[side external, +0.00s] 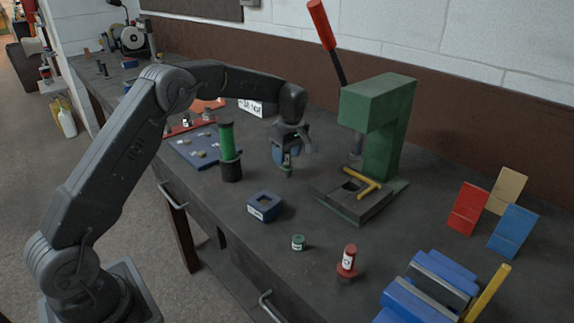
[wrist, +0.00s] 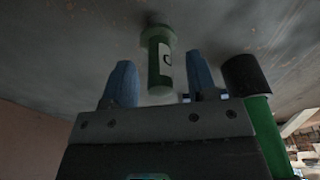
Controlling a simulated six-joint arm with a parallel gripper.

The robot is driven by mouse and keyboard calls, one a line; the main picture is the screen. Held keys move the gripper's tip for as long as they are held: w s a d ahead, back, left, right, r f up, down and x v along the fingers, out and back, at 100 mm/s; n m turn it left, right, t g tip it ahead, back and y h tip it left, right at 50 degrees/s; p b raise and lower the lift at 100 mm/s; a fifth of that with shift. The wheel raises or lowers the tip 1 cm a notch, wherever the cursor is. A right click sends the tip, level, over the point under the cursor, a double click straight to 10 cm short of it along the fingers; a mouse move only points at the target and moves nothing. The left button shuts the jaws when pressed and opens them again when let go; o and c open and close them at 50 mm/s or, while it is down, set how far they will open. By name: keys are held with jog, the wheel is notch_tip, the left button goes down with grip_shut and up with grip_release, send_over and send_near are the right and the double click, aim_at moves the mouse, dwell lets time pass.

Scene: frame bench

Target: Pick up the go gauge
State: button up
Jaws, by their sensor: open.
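The go gauge is a green cylinder with a white label. In the wrist view the go gauge (wrist: 154,62) shows between the two blue fingers of my gripper (wrist: 161,68), with a gap visible on each side. In the side view my gripper (side external: 285,154) points down over the middle of the bench, its blue fingers around the green gauge (side external: 287,160). The gauge looks upright, its lower end at or near the bench top. My gripper is open. The fingers partly hide the gauge in the side view.
A green cylinder in a black base (side external: 230,168) stands left of my gripper. A green press (side external: 382,130) stands at right. A blue vise (side external: 425,290) is at front right.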

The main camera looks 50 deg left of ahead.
jog(key=shift+a+f, duration=0.15)
jog(key=shift+f, duration=0.7)
jog(key=shift+c, duration=0.2)
grip_shut()
